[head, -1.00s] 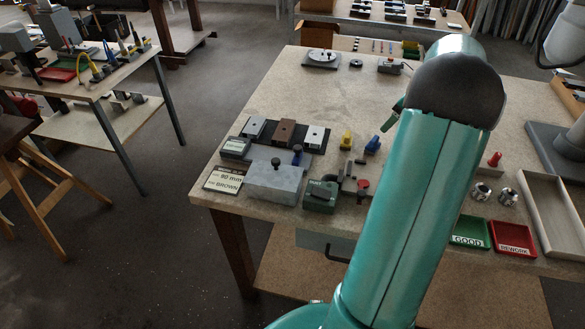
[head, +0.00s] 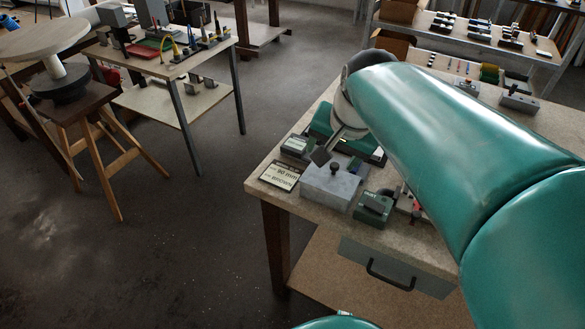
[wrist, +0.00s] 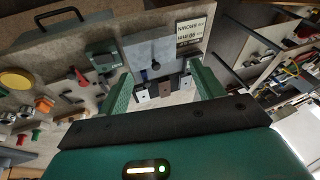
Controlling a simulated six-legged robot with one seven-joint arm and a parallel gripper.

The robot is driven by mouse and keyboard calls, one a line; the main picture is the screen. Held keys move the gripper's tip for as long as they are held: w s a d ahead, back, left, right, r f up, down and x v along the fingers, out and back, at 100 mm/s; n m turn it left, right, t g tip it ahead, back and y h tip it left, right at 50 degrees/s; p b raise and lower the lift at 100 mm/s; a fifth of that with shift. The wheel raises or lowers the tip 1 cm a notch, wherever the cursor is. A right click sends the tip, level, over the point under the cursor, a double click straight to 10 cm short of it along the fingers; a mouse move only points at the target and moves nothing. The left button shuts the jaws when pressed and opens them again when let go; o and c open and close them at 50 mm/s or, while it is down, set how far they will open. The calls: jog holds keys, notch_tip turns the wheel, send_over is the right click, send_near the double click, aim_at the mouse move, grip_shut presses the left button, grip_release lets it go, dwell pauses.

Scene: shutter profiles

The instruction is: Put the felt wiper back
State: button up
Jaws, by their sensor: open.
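I cannot pick out the felt wiper for certain. A grey block (head: 331,186) with a dark knob (head: 334,167) stands near the bench's front left corner. The block (wrist: 147,50) and knob (wrist: 155,66) also show in the wrist view. My gripper (wrist: 162,75) is open, its two green fingers wide apart. It is above the bench, and in the wrist view the knob and the row of profiles (wrist: 165,89) appear between the fingers. I see nothing held. In the head view my arm and gripper hide the profiles and much of the bench.
A green box (head: 373,208) stands to the right of the grey block. A lettered sign (head: 280,176) and a small dark box (head: 297,146) are on its left. In the wrist view, several small parts lie beyond the green box (wrist: 103,60).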

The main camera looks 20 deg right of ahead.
jog(key=s+a+f+n+t, duration=0.1)
jog(key=s+a+f+n, duration=0.1)
jog(key=s+a+n, duration=0.5)
jog(key=shift+s+a+f+n, duration=0.25)
jog(key=shift+s+a+n, duration=0.2)
jog(key=shift+n, duration=0.35)
jog(key=shift+d, duration=0.1)
